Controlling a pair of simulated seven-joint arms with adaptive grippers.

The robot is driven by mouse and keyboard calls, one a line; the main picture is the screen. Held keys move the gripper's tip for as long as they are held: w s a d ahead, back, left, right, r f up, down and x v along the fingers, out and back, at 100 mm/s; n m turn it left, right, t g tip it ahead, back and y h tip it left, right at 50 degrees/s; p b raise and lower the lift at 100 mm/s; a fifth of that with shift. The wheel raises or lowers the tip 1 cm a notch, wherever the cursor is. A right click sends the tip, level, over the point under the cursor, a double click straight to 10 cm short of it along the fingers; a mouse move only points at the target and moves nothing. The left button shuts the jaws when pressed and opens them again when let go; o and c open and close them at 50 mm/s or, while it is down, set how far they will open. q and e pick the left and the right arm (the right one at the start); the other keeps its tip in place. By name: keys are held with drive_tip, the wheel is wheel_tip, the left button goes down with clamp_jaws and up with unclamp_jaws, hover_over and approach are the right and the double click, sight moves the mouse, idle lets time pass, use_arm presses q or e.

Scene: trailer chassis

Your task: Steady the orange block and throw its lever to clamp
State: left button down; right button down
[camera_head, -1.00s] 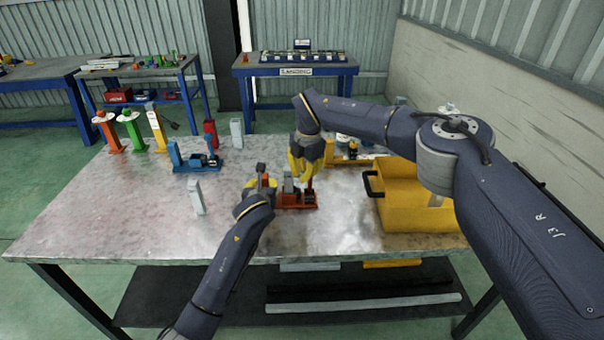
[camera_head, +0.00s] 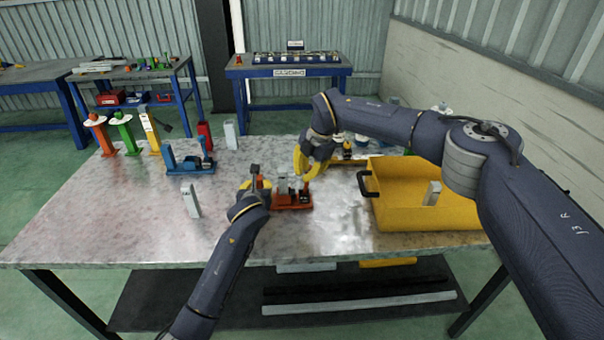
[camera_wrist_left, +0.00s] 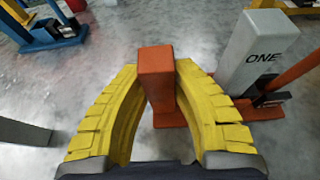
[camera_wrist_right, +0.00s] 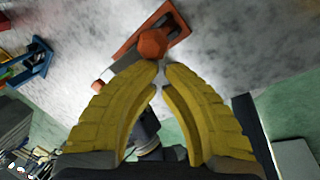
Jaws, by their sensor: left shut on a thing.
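The orange block (camera_head: 292,206) sits on the near middle of the metal table with a grey piece marked ONE (camera_wrist_left: 258,50) on its base. My left gripper (camera_head: 258,184) is shut on the block's upright orange post (camera_wrist_left: 156,75), seen between its yellow fingers in the left wrist view. The orange lever (camera_wrist_left: 300,70) slants up at the right of that view. My right gripper (camera_wrist_right: 163,70) has its fingertips almost together, with nothing visible between them. The lever's six-sided orange end (camera_wrist_right: 153,43) shows just beyond these tips; I cannot tell whether they touch.
A yellow bin (camera_head: 408,215) with a grey piece (camera_head: 432,192) inside stands right of the block. A blue block (camera_head: 190,165) and a loose grey piece (camera_head: 191,200) are to the left. Orange, green and yellow posts stand at the back left. The front left of the table is clear.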

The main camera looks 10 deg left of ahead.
drive_tip(key=w+d+f+g+y, duration=0.1)
drive_tip(key=d+f+y, duration=0.3)
drive_tip(key=d, duration=0.4)
drive_tip(key=shift+w+d+f, duration=0.2)
drive_tip(key=shift+w+d, duration=0.1)
drive_tip(key=shift+w, duration=0.35)
drive_tip(key=shift+a, duration=0.1)
drive_tip(key=shift+s+a+f, duration=0.15)
drive_tip(key=shift+s+a, duration=0.05)
drive_tip(key=shift+a, duration=0.45)
drive_tip(key=shift+s, duration=0.1)
